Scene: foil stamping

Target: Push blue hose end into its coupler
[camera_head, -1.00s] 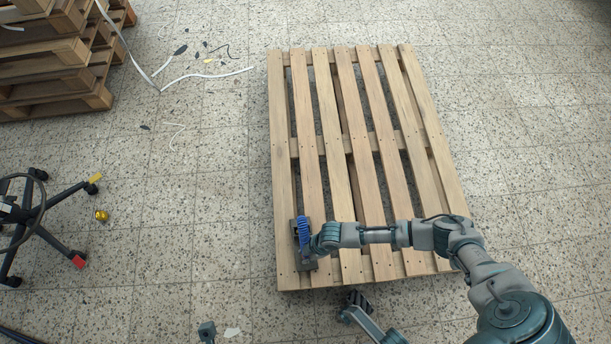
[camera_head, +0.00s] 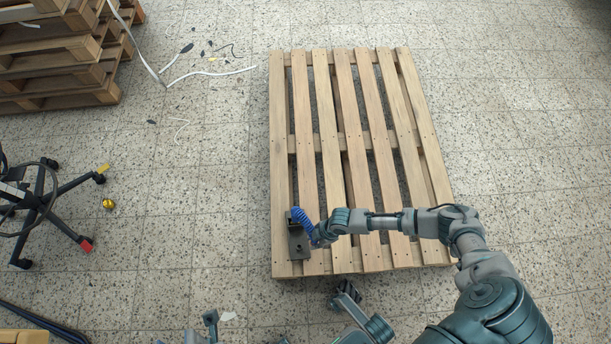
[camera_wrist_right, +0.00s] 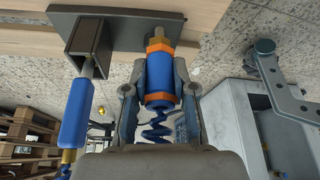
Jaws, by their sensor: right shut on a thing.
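My right gripper (camera_wrist_right: 160,88) is shut on the blue hose end (camera_wrist_right: 159,76), a blue cylinder with orange collars. A blue coil trails below it. Above it in the right wrist view, a brass coupler (camera_wrist_right: 164,28) stands at the dark plate; the upper orange collar lines up with it and looks close or touching, but I cannot tell whether it is seated. In the head view my right gripper (camera_head: 320,235) is beside the dark plate (camera_head: 298,243) on the pallet, next to the blue coil (camera_head: 303,221).
A square dark bracket (camera_wrist_right: 89,43) on the plate has a blue handle (camera_wrist_right: 76,113) with a metal tip at it. The wooden pallet (camera_head: 278,150) lies on a tiled floor. A chair base (camera_head: 45,205) and stacked pallets (camera_head: 60,60) stand left; floor at right is clear.

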